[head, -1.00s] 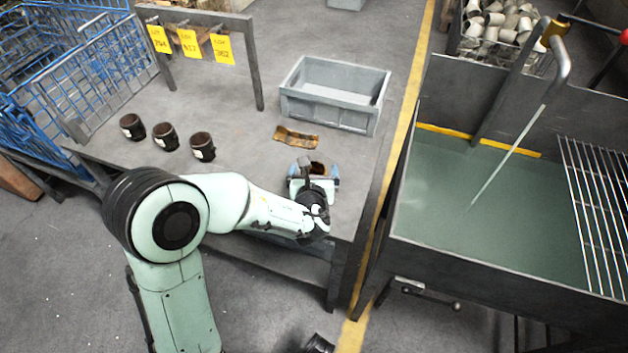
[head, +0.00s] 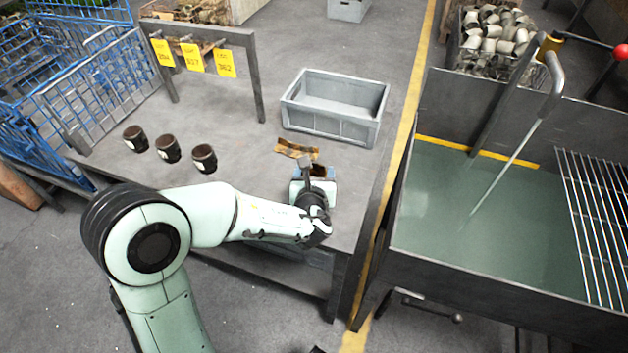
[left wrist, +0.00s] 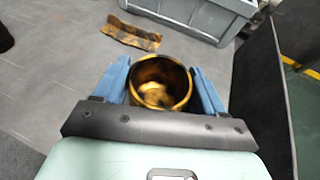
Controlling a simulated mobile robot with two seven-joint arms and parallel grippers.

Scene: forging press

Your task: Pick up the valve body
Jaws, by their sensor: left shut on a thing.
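The valve body (left wrist: 158,92) is a short round hollow piece with a worn brass-coloured rim and inside. In the left wrist view it sits between the two blue fingers of my left gripper (head: 315,183), which is shut on it. In the head view only a small part of the valve body (head: 319,170) shows behind the gripper, near the table's right front corner. Its lower part is hidden, and I cannot tell whether it touches the table. My right gripper is not in view.
A curved rusty-yellow strip (head: 297,149) lies just behind, with a grey crate (head: 330,122) beyond it. Several dark cups (head: 168,149) stand left on the table (head: 235,135), before a rack with yellow tags (head: 194,57). A liquid-filled tank (head: 450,215) stands right.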

